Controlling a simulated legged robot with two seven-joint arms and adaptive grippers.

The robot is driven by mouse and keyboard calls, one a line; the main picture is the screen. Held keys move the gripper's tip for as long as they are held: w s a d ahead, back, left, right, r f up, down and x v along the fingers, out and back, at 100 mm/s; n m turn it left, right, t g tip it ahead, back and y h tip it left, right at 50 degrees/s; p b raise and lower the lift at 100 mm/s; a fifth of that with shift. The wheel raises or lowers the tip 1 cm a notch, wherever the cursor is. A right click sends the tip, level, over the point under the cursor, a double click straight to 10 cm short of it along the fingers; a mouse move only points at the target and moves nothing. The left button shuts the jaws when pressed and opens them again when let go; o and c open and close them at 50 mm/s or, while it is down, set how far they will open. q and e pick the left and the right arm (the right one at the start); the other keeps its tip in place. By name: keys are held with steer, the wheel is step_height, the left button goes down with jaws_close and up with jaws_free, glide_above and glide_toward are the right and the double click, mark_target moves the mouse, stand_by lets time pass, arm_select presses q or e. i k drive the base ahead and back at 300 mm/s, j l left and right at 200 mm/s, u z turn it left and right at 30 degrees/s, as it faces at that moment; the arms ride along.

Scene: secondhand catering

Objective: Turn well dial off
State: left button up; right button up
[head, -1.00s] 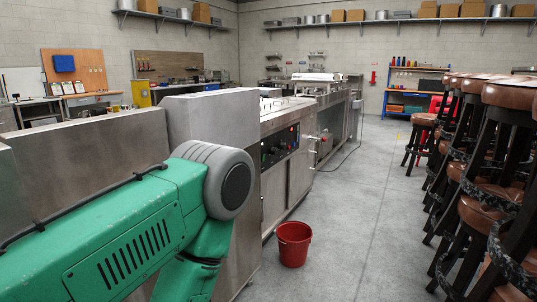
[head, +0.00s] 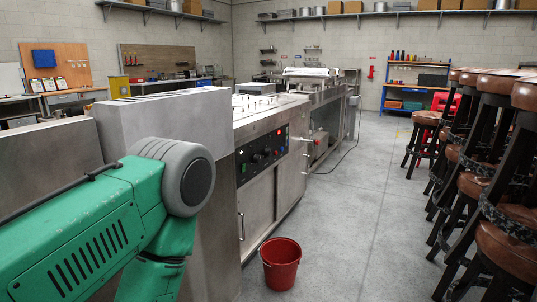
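A black control panel (head: 262,155) with several dark dials (head: 266,152) and small lights is on the front of the steel counter unit, ahead and left of centre. A red light (head: 279,151) shows near its right end. The dials are small, and I cannot tell which one is the well dial or how it is set. My green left arm crosses the lower left of the view, short of the panel. Neither my left nor my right gripper is in view.
A red bucket (head: 280,264) stands on the floor in front of the counter unit (head: 262,205). A tall steel cabinet (head: 165,112) is close on the left. Stacked brown stools (head: 505,170) line the right. Grey floor (head: 370,220) between is clear.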

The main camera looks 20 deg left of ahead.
mark_target(257, 159)
steer(key=i, duration=2)
